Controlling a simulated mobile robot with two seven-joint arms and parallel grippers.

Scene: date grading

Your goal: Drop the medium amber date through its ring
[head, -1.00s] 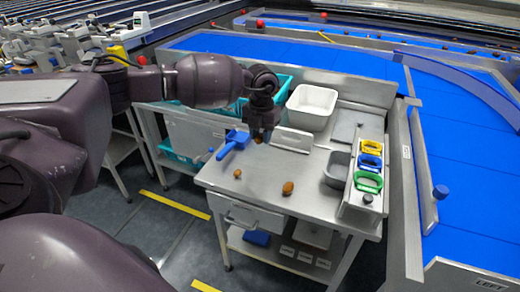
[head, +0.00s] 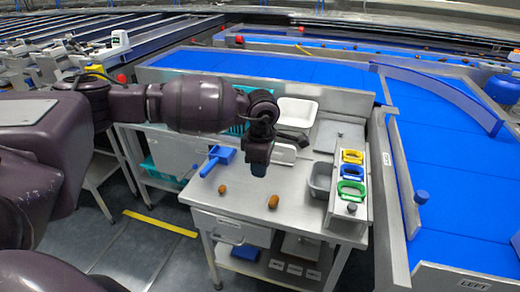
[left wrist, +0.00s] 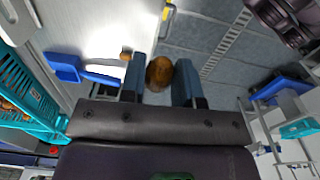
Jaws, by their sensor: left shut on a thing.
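My left gripper (head: 258,172) is over the steel table, right of the blue scoop. In the left wrist view its fingers (left wrist: 159,85) are shut on an amber-brown date (left wrist: 159,72), which shows between the tips. The head view hides this date behind the gripper. Two other dates lie on the table: a smaller one (head: 222,189) at left and a larger one (head: 273,202) at right. A yellow ring (head: 352,150), a blue ring (head: 351,164) and a green ring (head: 351,183) stand in a row on a rack at the right. My right gripper is not in view.
A grey bin (head: 319,181) stands just left of the ring rack. A white tub (head: 297,104) is at the back of the table. The blue scoop (head: 217,158) lies at the left. A blue conveyor (head: 445,190) runs along the right side.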

